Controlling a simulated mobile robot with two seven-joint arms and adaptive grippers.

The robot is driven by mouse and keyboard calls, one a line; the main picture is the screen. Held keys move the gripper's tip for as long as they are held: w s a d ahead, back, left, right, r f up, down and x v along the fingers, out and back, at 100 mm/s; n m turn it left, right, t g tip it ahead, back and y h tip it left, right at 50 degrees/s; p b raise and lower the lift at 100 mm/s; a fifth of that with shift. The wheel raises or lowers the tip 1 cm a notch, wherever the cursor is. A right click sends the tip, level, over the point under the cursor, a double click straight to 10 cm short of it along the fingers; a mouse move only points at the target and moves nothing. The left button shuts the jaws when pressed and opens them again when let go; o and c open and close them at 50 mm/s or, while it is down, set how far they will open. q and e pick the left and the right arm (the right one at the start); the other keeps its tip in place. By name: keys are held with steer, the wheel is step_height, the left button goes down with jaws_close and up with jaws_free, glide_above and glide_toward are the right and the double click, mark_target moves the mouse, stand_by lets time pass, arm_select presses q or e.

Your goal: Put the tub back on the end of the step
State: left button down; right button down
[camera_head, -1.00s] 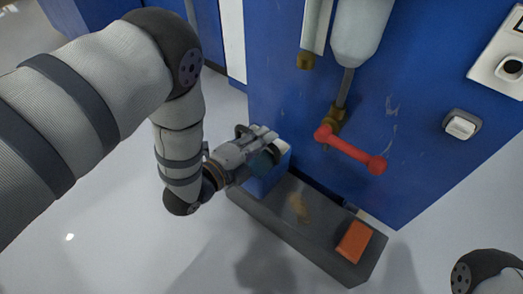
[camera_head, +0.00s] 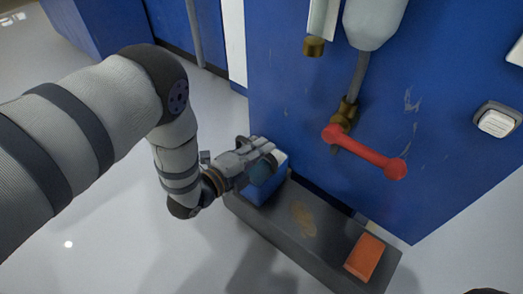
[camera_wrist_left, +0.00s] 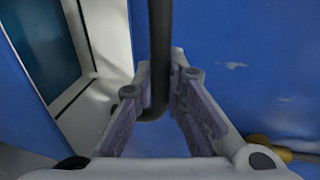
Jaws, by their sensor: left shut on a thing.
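The blue tub (camera_head: 270,190), with a pale top edge, is at the left end of the dark grey step (camera_head: 325,245), close against the blue cabinet. I cannot tell whether it rests fully on the step. My left gripper (camera_head: 262,165) is at the tub's top and partly hides it. In the left wrist view my left gripper (camera_wrist_left: 158,105) is shut on a dark, bent bar (camera_wrist_left: 160,50), which looks like the tub's handle.
An orange block (camera_head: 365,257) lies on the step's right end, beyond a brown stain. A red lever (camera_head: 370,155) on a brass valve juts from the blue cabinet (camera_head: 440,170) above the step. The pale floor (camera_head: 120,240) in front is clear.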

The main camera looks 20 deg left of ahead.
arm_select(q)
steer(key=shift+f, duration=0.1)
steer(key=c, duration=1.6)
jaws_free()
steer(key=shift+c, duration=0.2)
